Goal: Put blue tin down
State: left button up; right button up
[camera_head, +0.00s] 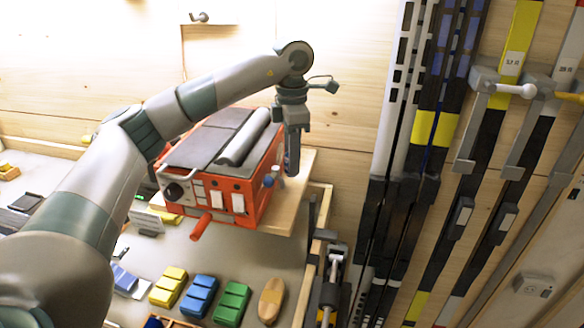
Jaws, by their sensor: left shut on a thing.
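My left gripper (292,152) points down beside the right end of a red machine with a grey roller on top (222,180). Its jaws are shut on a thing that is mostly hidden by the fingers. A small blue piece (269,181) shows just left of the fingertips, against the red machine; it may be part of the blue tin, but I cannot make out its outline or whether it touches anything. My right gripper is not in view.
On the grey bench top lie a yellow block (168,286), a blue block (199,296), a green block (232,303) and a tan oval piece (271,299). A wooden board (290,208) sticks out under the machine. Rails and brackets (480,110) cover the right wall.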

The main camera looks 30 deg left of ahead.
pick_arm(q)
jog(key=shift+f+p, duration=0.3)
jog(key=shift+p, duration=0.1)
notch_tip(320, 180, down, 3)
jog(key=shift+r+p, duration=0.1)
jog(key=shift+p, duration=0.7)
jog(key=shift+f, duration=0.3)
jog(key=shift+f, duration=0.1)
jog(key=o, duration=1)
